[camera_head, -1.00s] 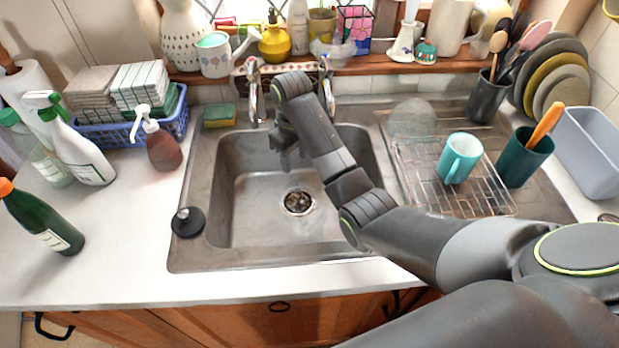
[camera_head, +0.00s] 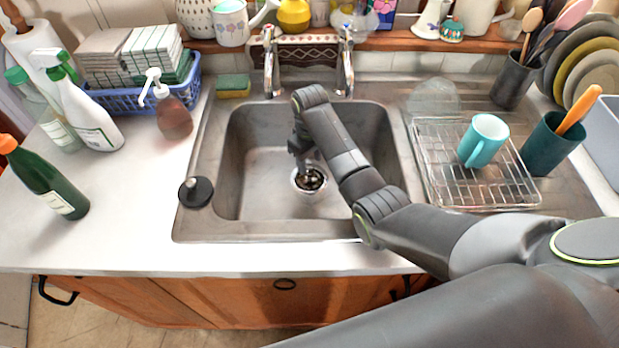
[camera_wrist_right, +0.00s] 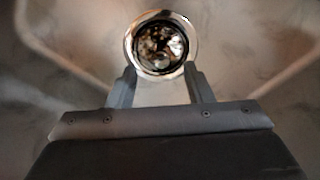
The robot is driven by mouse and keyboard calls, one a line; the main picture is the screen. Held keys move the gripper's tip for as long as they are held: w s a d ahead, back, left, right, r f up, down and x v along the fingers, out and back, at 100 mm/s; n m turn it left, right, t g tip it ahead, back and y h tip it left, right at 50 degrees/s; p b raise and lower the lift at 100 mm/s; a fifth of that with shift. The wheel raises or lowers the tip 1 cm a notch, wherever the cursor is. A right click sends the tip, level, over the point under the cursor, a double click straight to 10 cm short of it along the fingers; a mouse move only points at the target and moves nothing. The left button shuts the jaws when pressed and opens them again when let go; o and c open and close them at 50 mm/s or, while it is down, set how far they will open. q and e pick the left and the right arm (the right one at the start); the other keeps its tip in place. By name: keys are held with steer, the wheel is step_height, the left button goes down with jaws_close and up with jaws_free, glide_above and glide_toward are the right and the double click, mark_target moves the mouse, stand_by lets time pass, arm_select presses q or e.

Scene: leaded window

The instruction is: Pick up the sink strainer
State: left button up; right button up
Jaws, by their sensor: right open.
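The sink strainer (camera_head: 311,181) is a round metal piece with a dark, speckled middle, set in the drain at the bottom of the sink (camera_head: 262,200). In the right wrist view the strainer (camera_wrist_right: 160,46) shows just beyond the fingertips, centred between them. My right gripper (camera_head: 304,168) reaches down into the sink and is open. Its two fingers (camera_wrist_right: 160,72) are apart with nothing between them. In the head view the gripper partly covers the strainer's upper edge. The exact height above it is hard to tell. My left gripper is not in view.
Sink walls surround my right gripper. A black round plug (camera_head: 195,191) sits on the sink's left rim. The faucets (camera_head: 271,62) stand behind. A wire rack (camera_head: 440,150) with a turquoise mug (camera_head: 483,140) is on the right. The counter's front left (camera_head: 130,215) is clear.

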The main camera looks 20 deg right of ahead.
mark_target(310, 171)
steer(key=shift+f, duration=2.7)
jaws_close()
step_height(310, 171, up, 10)
steer(key=shift+r, duration=0.15)
